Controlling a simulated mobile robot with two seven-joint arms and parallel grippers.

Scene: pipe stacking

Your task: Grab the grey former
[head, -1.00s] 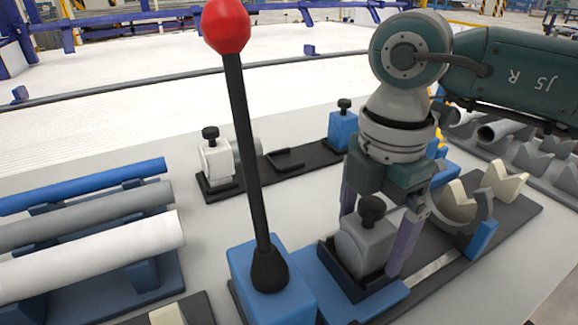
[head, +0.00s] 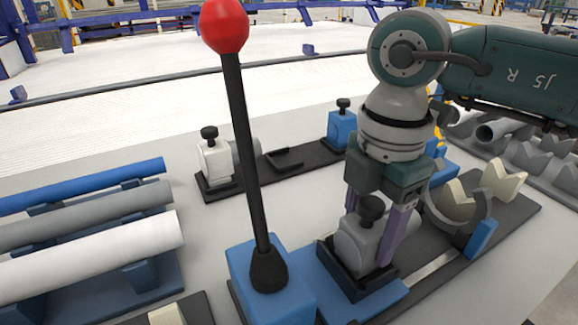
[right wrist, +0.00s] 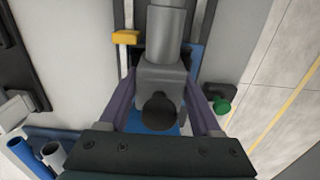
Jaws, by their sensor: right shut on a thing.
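The grey former (head: 360,243) has a black knob on top and sits in a dark holder on the blue base (head: 388,299). My right gripper (head: 372,240) reaches down over it, with one purple finger on each side, shut on the former. In the right wrist view the grey former (right wrist: 163,84) lies between the two fingers (right wrist: 160,108), with its grey cylinder pointing away. The far finger is mostly hidden behind the former in the head view. My left gripper is not in view.
A lever with a red ball (head: 224,25) stands just left of the former. Blue, grey and white pipes (head: 90,254) lie on a rack at left. A white former (head: 215,160) stands behind. Cream and grey V-blocks (head: 502,179) are at right.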

